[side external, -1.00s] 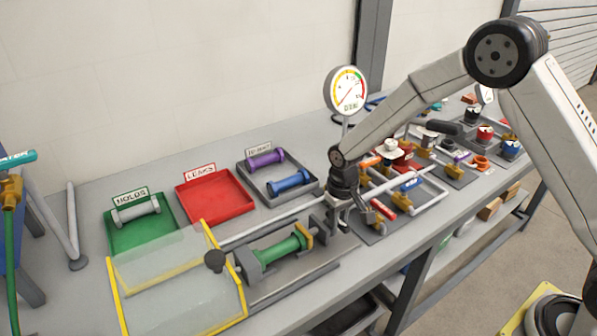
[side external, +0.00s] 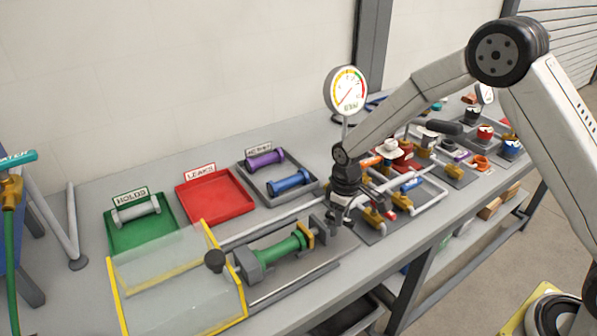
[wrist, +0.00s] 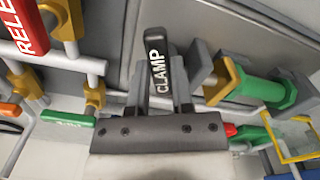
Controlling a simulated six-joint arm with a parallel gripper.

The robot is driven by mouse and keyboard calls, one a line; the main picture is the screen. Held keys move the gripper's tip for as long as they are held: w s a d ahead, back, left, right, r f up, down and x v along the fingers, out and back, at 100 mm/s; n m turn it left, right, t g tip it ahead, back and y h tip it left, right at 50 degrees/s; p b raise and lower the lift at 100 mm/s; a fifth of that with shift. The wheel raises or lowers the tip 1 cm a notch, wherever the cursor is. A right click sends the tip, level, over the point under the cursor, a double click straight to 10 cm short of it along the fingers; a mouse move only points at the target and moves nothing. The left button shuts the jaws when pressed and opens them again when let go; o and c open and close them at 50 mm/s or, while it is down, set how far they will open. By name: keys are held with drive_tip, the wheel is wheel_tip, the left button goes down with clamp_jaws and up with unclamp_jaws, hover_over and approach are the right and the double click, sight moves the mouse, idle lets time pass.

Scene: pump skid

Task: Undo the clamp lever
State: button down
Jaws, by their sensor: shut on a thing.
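The clamp lever (wrist: 156,62) is a dark bar with white CLAMP lettering in the wrist view. My gripper (wrist: 157,82) is shut on it, with one finger on each side of the bar. In the side view my gripper (side external: 341,217) is low over the bench, at the right end of the clamping fixture, and hides the lever there. A green spool (side external: 283,249) with a yellow-brown end lies in the fixture, and it also shows in the wrist view (wrist: 250,92). The lever's pivot is hidden.
A clear yellow-edged guard (side external: 177,275) stands left of the spool. A pressure gauge (side external: 346,90) rises behind my gripper. Pipework with a red lever (wrist: 25,25) and a green lever (wrist: 67,118) is close by. Trays marked HOLDS (side external: 118,240) and LEAKS (side external: 215,196) lie at the back left.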

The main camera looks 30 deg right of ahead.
drive_tip(key=n, duration=0.2)
drive_tip(key=d+n, duration=0.1)
drive_tip(key=n, duration=0.1)
drive_tip(key=w+n, duration=0.1)
drive_tip(key=n, duration=0.1)
drive_tip(key=shift+d, duration=0.15)
drive_tip(key=n, duration=0.4)
drive_tip(key=shift+w+d, duration=0.15)
drive_tip(key=shift+w, duration=0.25)
drive_tip(key=shift+w+d+n, duration=0.1)
drive_tip(key=shift+w+n, duration=0.1)
drive_tip(key=shift+n, duration=0.6)
drive_tip(key=shift+w+n, duration=0.15)
drive_tip(key=shift+n, duration=0.65)
drive_tip(key=c, duration=0.8)
unclamp_jaws()
drive_tip(key=shift+r, duration=0.1)
wheel_tip(320, 180, up, 8)
drive_tip(key=shift+f, duration=0.15)
